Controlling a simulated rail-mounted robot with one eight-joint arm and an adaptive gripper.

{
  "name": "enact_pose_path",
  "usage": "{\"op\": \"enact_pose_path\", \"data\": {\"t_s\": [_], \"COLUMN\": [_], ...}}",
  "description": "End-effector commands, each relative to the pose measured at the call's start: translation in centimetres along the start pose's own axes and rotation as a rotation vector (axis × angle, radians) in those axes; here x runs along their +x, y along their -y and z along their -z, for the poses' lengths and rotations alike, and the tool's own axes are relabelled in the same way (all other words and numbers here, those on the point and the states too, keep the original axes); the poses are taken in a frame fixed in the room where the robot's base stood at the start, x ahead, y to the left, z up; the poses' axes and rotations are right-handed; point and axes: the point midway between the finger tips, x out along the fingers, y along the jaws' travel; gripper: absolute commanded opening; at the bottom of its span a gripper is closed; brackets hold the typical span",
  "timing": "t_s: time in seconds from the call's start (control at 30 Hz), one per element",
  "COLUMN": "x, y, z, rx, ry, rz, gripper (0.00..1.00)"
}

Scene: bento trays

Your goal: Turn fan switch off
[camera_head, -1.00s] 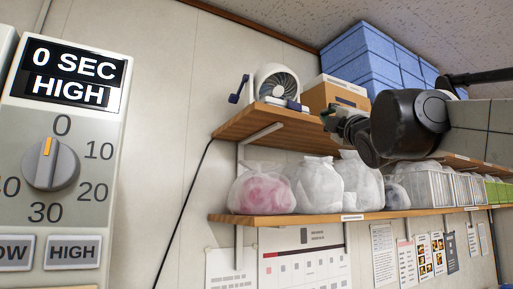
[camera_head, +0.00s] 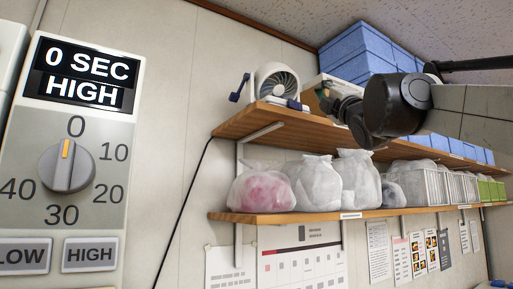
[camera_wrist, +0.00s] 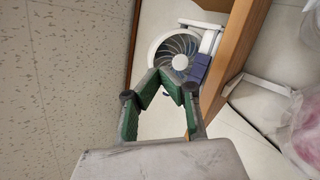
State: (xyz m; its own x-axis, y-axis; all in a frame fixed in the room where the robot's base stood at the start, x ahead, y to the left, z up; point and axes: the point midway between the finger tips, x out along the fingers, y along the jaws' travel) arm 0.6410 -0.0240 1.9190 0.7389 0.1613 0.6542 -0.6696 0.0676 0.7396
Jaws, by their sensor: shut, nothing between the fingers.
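A small white fan (camera_head: 274,79) stands on the upper wooden shelf near its left end. A dark blue block-like part (camera_head: 294,104) sits at the fan's base, and it also shows in the wrist view (camera_wrist: 199,67). In the wrist view the fan (camera_wrist: 178,50) lies just beyond my closed green fingertips (camera_wrist: 168,72). The fingers are shut and empty. I cannot tell the fan switch's position.
The upper shelf (camera_head: 262,123) runs beneath the fan. Blue boxes (camera_head: 355,48) stand behind my arm. The lower shelf (camera_head: 290,217) holds several white bags. A dial panel (camera_head: 75,150) is at the left.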

Motion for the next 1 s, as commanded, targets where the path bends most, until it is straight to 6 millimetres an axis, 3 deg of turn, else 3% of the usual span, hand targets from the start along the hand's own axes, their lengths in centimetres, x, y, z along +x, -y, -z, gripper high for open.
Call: {"op": "enact_pose_path", "data": {"t_s": [0.5, 1.0], "x": [4.3, 4.9], "y": [2.9, 3.6], "z": [3.1, 3.6], "rx": [0.002, 0.000], "ry": [-0.001, 0.000], "rz": [0.000, 0.001], "gripper": [0.00, 0.00]}}
